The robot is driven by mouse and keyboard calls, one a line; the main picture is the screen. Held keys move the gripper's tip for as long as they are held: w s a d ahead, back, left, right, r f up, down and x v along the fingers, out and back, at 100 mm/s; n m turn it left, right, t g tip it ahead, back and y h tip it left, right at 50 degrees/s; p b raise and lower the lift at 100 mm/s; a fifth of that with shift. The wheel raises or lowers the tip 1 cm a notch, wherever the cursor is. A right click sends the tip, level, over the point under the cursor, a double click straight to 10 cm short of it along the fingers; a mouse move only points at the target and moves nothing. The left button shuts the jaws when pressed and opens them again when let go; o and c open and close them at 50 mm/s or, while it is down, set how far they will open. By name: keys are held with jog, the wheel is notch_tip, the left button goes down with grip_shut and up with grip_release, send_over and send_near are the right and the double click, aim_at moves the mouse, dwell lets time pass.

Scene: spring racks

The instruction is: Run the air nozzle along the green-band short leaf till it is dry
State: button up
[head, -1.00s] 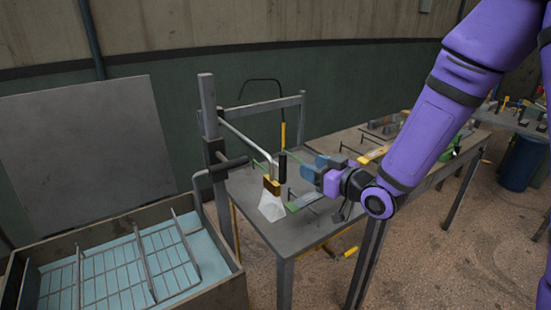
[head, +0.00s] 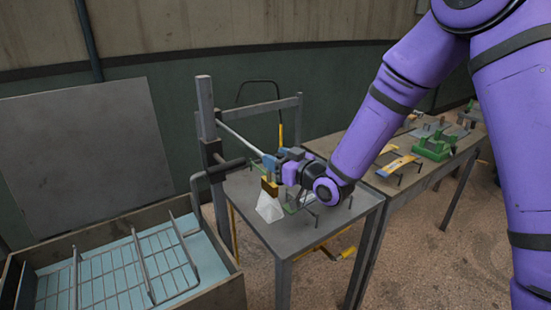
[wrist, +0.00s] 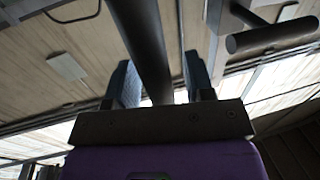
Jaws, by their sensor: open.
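The air nozzle hangs at the end of a light pipe (head: 236,138) from the grey post. It has a brass-coloured block (head: 269,188) with a pale cone shape (head: 269,208) below it. My gripper (head: 268,163) is at the nozzle's dark upright handle, which it mostly hides in the head view. In the wrist view a dark cylinder (wrist: 142,38), apparently that handle, stands between the open blue fingers (wrist: 161,82). A short green strip (head: 291,207), perhaps the green-band short leaf, shows partly on the table just right of the cone. Its wetness cannot be told.
A crate (head: 226,287) with a wire rack over pale blue liquid stands at front left. A dark horizontal bar (head: 222,170) juts from the post (head: 206,110). Leaves and a green fixture (head: 433,146) lie on the long bench at right. The small table's front (head: 285,245) is clear.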

jog(key=shift+w+a, duration=0.2)
jog(key=shift+a, duration=0.1)
grip_shut()
jog(key=shift+d, duration=0.15)
jog(key=w+d, duration=1)
jog(key=d, duration=0.5)
jog(key=w+d, duration=1)
jog(key=d, duration=0.4)
jog(key=shift+d, duration=0.35)
grip_release()
